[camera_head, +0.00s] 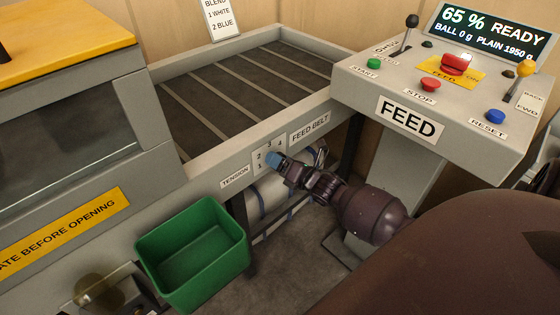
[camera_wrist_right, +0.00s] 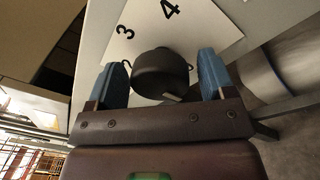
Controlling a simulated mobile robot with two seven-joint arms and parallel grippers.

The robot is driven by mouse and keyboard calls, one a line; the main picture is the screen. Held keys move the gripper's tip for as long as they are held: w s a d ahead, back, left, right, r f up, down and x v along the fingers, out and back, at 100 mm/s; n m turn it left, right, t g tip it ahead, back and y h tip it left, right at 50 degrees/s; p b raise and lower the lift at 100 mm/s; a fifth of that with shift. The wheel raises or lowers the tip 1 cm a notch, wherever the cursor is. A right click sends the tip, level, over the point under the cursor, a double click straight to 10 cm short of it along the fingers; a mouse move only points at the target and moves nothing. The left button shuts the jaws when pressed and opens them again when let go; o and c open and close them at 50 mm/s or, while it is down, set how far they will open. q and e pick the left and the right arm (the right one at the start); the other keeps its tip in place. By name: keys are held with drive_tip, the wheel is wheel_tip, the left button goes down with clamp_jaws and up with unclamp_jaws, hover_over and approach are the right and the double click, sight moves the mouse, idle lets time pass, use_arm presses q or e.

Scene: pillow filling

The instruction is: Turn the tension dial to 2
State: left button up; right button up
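The tension dial is a dark round knob (camera_wrist_right: 160,72) on a white number plate (camera_wrist_right: 185,22) in the right wrist view. The 3 and 4 show above the knob; other marks beside it are partly hidden. A light mark shows at its lower edge, but I cannot tell which number it points to. My right gripper (camera_wrist_right: 163,82) is open, with one blue fingertip on each side of the knob and visible gaps. In the head view, my right gripper (camera_head: 274,159) covers the knob in front of the number plate (camera_head: 259,160), beside the TENSION label (camera_head: 236,177). My left gripper is out of view.
The feed belt frame (camera_head: 215,160) runs above the dial. A green bin (camera_head: 193,252) stands below left. The FEED console (camera_head: 408,117) with buttons and levers is at right, its display (camera_head: 490,37) reading 65 % READY. A grey machine with a window (camera_head: 75,135) is at left.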

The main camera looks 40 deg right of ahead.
drive_tip(key=c, duration=0.7)
drive_tip(key=shift+c, duration=0.3)
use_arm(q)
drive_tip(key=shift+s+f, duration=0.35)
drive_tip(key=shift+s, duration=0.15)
